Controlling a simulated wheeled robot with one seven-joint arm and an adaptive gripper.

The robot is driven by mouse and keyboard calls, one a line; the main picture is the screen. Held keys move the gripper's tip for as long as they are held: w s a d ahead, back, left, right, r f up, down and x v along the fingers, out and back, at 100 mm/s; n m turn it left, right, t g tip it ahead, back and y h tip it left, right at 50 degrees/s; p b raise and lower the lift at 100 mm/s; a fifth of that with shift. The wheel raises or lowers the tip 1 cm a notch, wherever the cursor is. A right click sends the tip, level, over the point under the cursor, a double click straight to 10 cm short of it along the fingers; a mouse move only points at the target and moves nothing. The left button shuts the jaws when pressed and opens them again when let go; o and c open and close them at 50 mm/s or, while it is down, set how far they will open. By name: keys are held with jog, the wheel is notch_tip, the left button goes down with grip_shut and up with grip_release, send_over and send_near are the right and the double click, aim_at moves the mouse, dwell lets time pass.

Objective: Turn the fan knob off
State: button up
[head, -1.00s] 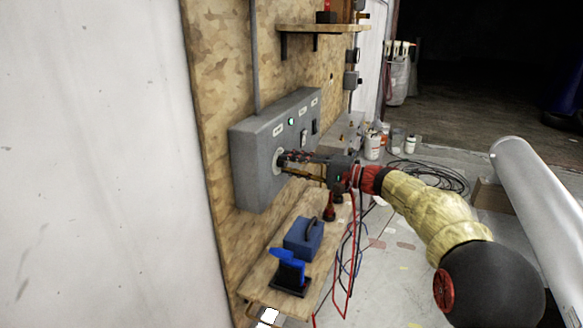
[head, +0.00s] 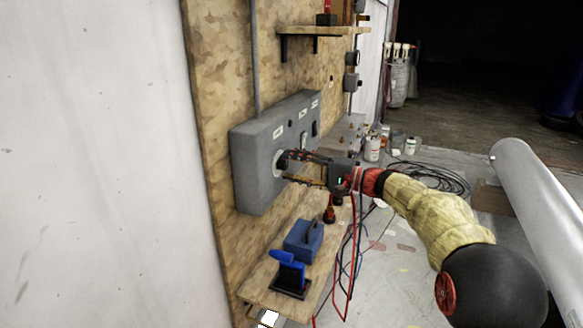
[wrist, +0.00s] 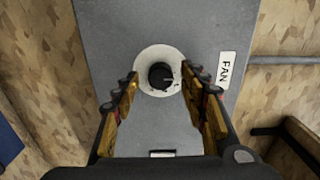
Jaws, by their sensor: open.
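The fan knob (wrist: 160,76) is a small black knob on a round white dial (wrist: 145,60), set in the grey control box (head: 257,180). In the wrist view it lies between and just beyond my fingertips, with a clear gap on each side. In the head view the fingers partly cover the dial. The indicator lamp (head: 292,122) on the box is dark.
The box is on a wooden board wall (head: 222,80). Below it a wooden shelf (head: 262,270) bears a blue box (head: 303,240) and a blue item on a black base (head: 289,275). Another shelf (head: 320,29) is above. Cables (head: 430,175) lie on the floor.

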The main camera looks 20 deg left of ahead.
jog(key=d, duration=1.1)
jog(key=shift+s+d, duration=0.35)
jog(key=shift+s, duration=0.1)
jog(key=shift+w, duration=0.1)
